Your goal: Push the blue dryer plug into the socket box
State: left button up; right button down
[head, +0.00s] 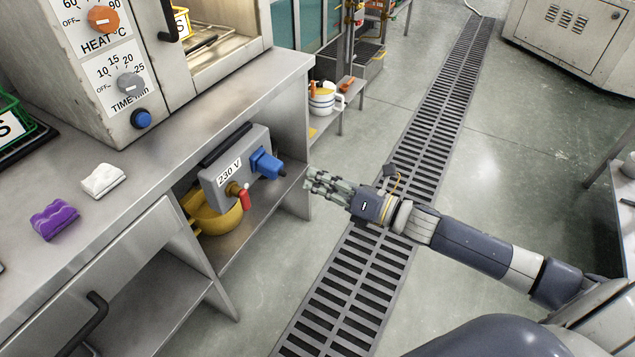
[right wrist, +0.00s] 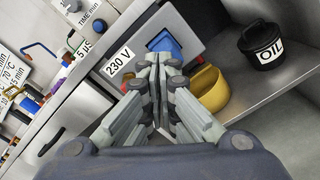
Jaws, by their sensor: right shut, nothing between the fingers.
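The grey socket box (head: 223,172), labelled 230 V, is mounted at the front of the bench. The blue dryer plug (head: 265,163) sits at the box's right-hand face in the head view; I cannot tell how deep it is seated. In the right wrist view the plug (right wrist: 164,44) shows just beyond my fingertips, against the socket box (right wrist: 190,22). My right gripper (head: 309,181) is shut and empty, to the right of the plug and a little lower. It also shows in the right wrist view (right wrist: 157,62). My left gripper is not in view.
A red-handled valve (head: 242,197) is beside the box, with a yellow bowl (head: 215,218) on the shelf below. A white sponge (head: 103,180) and a purple one (head: 55,220) lie on the bench top (head: 140,175). The floor around the drain grating (head: 420,150) is clear.

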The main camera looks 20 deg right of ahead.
aim_at(280, 166)
jog(key=shift+b+x, duration=0.45)
jog(key=shift+x, duration=2.6)
jog(key=shift+w+a+f, duration=0.1)
jog(key=shift+w, duration=0.05)
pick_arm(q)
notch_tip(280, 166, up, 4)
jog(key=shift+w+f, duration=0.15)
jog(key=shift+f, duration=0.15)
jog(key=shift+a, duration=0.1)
pick_arm(e)
jog(key=shift+w+a, duration=0.25)
jog(key=shift+w, duration=0.05)
